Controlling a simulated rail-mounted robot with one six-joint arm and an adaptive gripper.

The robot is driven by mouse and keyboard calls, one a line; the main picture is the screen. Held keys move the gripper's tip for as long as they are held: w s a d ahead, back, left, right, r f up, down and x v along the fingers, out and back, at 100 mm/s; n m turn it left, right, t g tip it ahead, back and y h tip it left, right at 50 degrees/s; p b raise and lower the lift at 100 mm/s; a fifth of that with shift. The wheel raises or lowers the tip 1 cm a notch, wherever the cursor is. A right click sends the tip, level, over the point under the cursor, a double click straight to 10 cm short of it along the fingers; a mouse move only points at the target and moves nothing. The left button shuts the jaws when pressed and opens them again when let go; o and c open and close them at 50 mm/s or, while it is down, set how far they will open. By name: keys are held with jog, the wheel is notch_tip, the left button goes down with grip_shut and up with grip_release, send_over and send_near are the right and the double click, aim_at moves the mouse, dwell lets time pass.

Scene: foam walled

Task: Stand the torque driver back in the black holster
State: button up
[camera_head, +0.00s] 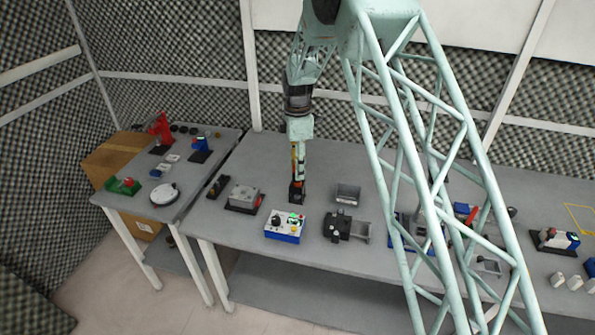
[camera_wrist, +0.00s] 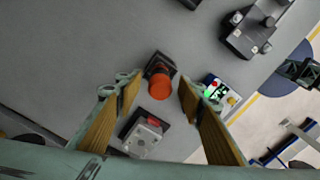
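The torque driver shows in the wrist view as a round orange-red end (camera_wrist: 161,88) facing the camera. It appears to stand upright in the black holster (camera_wrist: 157,63), which also shows on the table in the head view (camera_head: 297,192). My gripper (camera_head: 298,160) points down directly above the holster. In the wrist view its two tan-padded fingers (camera_wrist: 158,83) are spread on either side of the orange end, with a gap on both sides. The gripper is open and holds nothing. In the head view the driver is largely hidden by the fingers.
A white and blue button box (camera_head: 285,226) stands in front of the holster. A grey box on a black base (camera_head: 243,197) is at its left. A grey bin (camera_head: 348,194) and a black device (camera_head: 338,227) are at its right. The table behind is clear.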

notch_tip(320, 180, up, 10)
jog(key=shift+r, duration=0.2)
dwell(0.3)
jog(key=shift+r, duration=0.1)
dwell(0.7)
